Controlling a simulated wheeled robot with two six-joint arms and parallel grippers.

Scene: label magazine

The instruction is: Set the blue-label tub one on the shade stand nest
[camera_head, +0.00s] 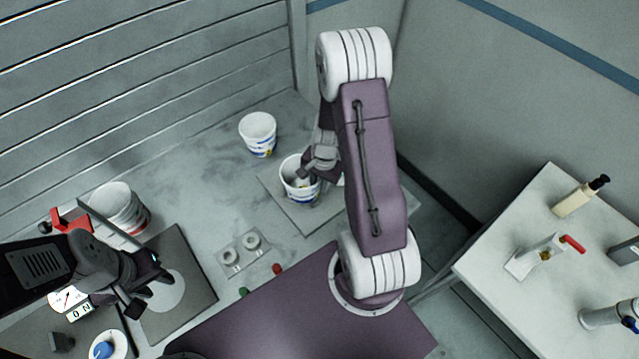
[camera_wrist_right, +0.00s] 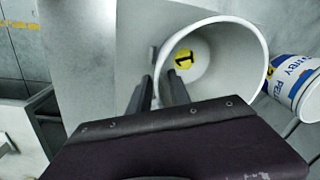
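A white tub with a blue label (camera_head: 299,190) stands on a grey plate (camera_head: 272,190) at the middle. My right gripper (camera_head: 312,170) reaches over its rim. In the right wrist view, the two fingers of my right gripper (camera_wrist_right: 160,85) straddle the wall of this tub (camera_wrist_right: 245,45), one inside and one outside, with a gap between them. A yellow disc with a black mark shows inside it. A second blue-label tub (camera_head: 258,135) stands behind, also at the right edge of the wrist view (camera_wrist_right: 297,85). My left gripper (camera_head: 147,288) looks open and empty above a dark plate with a white disc (camera_head: 170,292). I cannot tell which plate is the shade stand.
White tubs with a red label (camera_head: 118,205) stand at the left by a red-handled device (camera_head: 68,220). A small block with two round knobs (camera_head: 242,252) lies at centre. A dial with a display (camera_head: 72,300) is front left. A side table (camera_head: 545,200) holds a bottle (camera_head: 578,198).

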